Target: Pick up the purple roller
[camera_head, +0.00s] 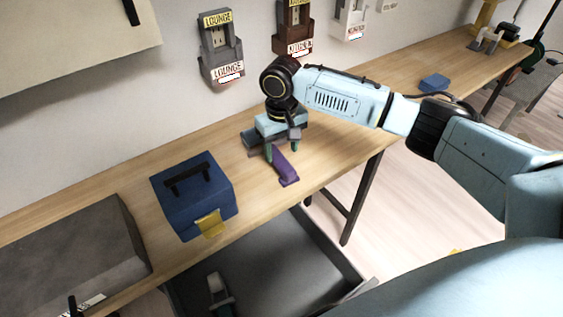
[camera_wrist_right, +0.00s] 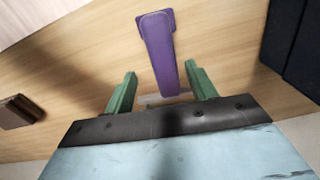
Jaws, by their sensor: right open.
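The purple roller (camera_head: 285,167) lies on the wooden workbench (camera_head: 335,148), near its front edge. In the right wrist view the purple roller (camera_wrist_right: 161,55) stretches away from my right gripper (camera_wrist_right: 162,90), its wider end farthest off. Its near end lies between the two green fingers, with a gap on each side. In the head view my right gripper (camera_head: 282,150) points down over the back end of the roller. The gripper is open and holds nothing. I do not make out my left gripper.
A blue toolbox (camera_head: 225,190) with a yellow latch stands left of the roller. A grey box (camera_head: 75,250) is farther left. An open grey drawer or tray (camera_head: 270,265) lies below the bench edge. Labelled holders (camera_head: 218,48) hang on the wall behind. A small blue box (camera_head: 434,83) sits to the right.

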